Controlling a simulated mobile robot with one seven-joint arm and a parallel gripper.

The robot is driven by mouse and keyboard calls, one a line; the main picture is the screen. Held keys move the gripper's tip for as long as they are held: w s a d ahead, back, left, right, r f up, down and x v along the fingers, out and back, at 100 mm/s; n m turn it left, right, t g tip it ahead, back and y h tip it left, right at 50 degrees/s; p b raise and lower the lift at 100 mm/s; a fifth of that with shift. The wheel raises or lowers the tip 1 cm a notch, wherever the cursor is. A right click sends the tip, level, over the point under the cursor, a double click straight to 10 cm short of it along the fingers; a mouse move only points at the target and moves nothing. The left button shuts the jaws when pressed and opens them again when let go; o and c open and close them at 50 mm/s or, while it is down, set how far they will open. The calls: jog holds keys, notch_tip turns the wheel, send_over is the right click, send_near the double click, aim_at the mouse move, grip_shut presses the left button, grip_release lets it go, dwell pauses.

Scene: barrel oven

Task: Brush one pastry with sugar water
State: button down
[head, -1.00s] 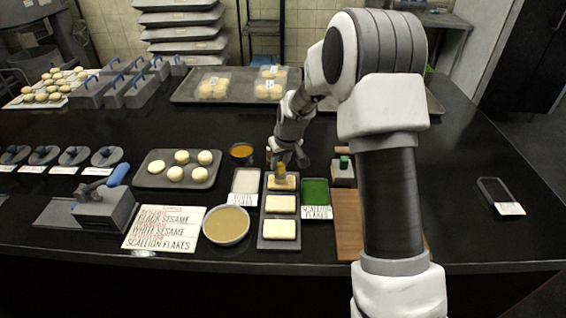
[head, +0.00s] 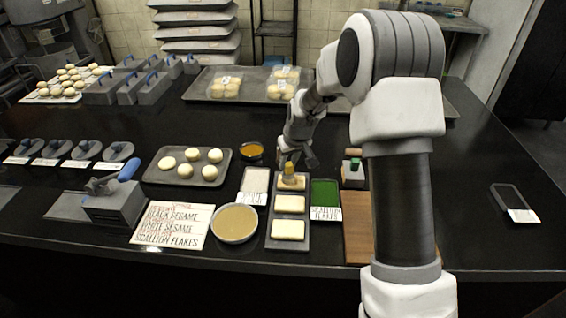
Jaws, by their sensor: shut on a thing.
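Several pale rectangular pastries lie in a column on a narrow grey tray (head: 274,243): a near one (head: 288,230), a middle one (head: 290,204) and a far one (head: 301,184). My gripper (head: 291,162) is over the far pastry, shut on a brush with a yellowish part (head: 289,170). The brush points down at the far pastry and appears to touch it, though contact is hard to tell at this size. A round bowl of tan liquid (head: 234,223), which may be the sugar water, stands left of the tray.
A white-filled tray (head: 255,180) and a green-flake tray (head: 324,194) flank the pastry tray. A small bowl of orange liquid (head: 251,151) is behind. A bun tray (head: 150,174) and a lettered sign (head: 172,225) lie left.

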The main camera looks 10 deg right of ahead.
jog(key=shift+s+d+b, duration=0.2)
jog(key=shift+d, duration=0.8)
jog(key=shift+s+d+b, duration=0.15)
jog(key=shift+d, duration=0.85)
jog(key=shift+w+a, duration=0.2)
jog(key=shift+a, duration=0.85)
jog(key=shift+w+a, duration=0.2)
jog(key=shift+a, duration=0.8)
jog(key=shift+w+a, duration=0.2)
jog(key=shift+a, duration=0.85)
jog(key=shift+s+d+b, duration=0.2)
jog(key=shift+d+b, duration=0.05)
jog(key=shift+d, duration=0.8)
jog(key=shift+s+d+b, duration=0.25)
jog(key=shift+d, duration=0.75)
jog(key=shift+s+d+b, duration=0.2)
jog(key=shift+d+b, duration=0.05)
jog(key=shift+d, duration=0.8)
jog(key=shift+r, duration=0.1)
notch_tip(320, 180, up, 6)
jog(key=p, duration=0.4)
